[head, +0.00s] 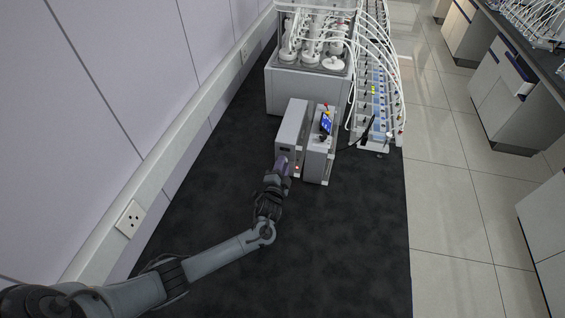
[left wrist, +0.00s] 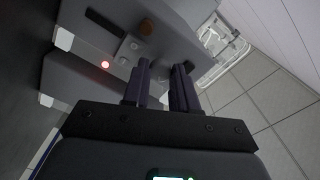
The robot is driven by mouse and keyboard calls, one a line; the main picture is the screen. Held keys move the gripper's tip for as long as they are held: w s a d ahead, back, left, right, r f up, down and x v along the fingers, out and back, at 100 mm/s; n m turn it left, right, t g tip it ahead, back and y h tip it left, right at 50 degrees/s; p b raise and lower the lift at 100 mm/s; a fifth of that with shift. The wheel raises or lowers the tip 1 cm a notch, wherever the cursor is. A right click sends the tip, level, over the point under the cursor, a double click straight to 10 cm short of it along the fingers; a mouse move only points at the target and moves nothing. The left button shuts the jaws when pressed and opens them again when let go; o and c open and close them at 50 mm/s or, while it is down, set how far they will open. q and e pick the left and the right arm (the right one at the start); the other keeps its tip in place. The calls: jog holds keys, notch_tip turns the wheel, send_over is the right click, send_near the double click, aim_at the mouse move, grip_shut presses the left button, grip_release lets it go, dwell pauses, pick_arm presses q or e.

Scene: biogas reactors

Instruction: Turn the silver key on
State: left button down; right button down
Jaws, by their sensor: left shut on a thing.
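A grey box (head: 289,132) stands on the dark floor in the head view, and its front panel shows close up in the left wrist view (left wrist: 95,40). My left gripper (head: 283,162) is at the front of this box. In the left wrist view its dark purple fingers (left wrist: 163,70) are closed with a narrow gap. They are shut on the silver key, which they mostly hide. My right gripper is out of view.
Behind are the reactor unit (head: 290,92) and a row of bottles with white tubes (head: 375,90). A wall (head: 110,90) runs along the left. The black floor in front is clear.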

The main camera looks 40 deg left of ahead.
pick_arm(q)
jog(key=shift+m+p, duration=1.05)
jog(key=shift+m, duration=1.45)
jog(key=c, duration=0.9)
grip_release()
